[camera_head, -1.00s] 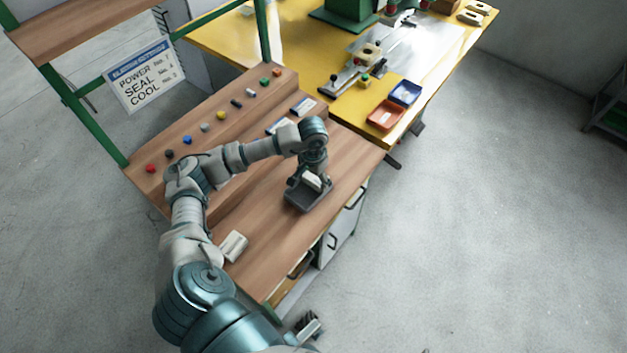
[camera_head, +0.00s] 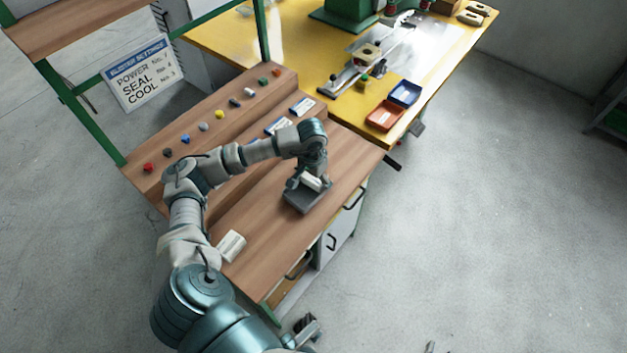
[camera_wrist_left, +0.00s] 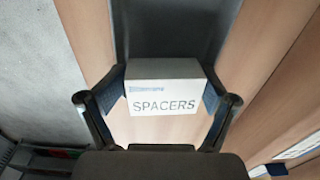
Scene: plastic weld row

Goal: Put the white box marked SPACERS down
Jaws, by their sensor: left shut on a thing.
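My left gripper (camera_head: 312,180) is shut on the white box marked SPACERS (camera_wrist_left: 162,98). In the left wrist view the fingers press its two sides and the lettering faces the camera. In the head view the box (camera_head: 313,184) shows under the wrist, over or in a dark grey tray (camera_head: 303,203) near the bench's front edge. The tray's grey surface (camera_wrist_left: 170,35) shows behind the box in the wrist view. I cannot tell whether the box touches it. Only a small grey part at the bottom edge may be my right gripper; its jaws cannot be made out.
Another white box (camera_head: 231,246) lies on the wooden bench (camera_head: 262,232) to the left. A raised step behind holds several coloured pieces and small labels. An orange bin (camera_head: 384,115) and a blue bin (camera_head: 404,93) stand on the yellow table (camera_head: 310,55).

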